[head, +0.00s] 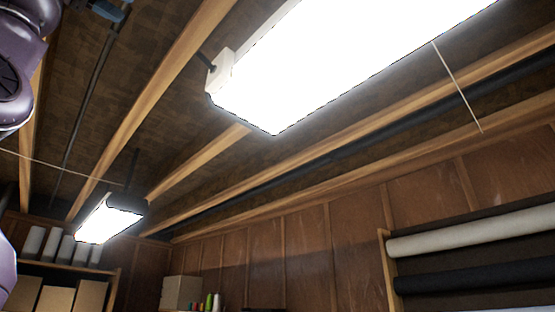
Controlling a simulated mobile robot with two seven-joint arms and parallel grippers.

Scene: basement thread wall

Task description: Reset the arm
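The head view looks up at the ceiling and the upper wall. Part of one of my arms, in purple and dark grey, shows at the left edge, high up and again lower down. Neither gripper's fingertips can be made out in this view. Whether either gripper holds anything is hidden.
A large lit lamp (340,60) hangs overhead, a smaller one (108,218) farther left. Wooden beams (150,95) cross the ceiling. Fabric rolls (480,232) sit in a rack at right. A shelf (65,268) with boxes stands at lower left; thread spools (208,302) and a box (182,291) are low in the middle.

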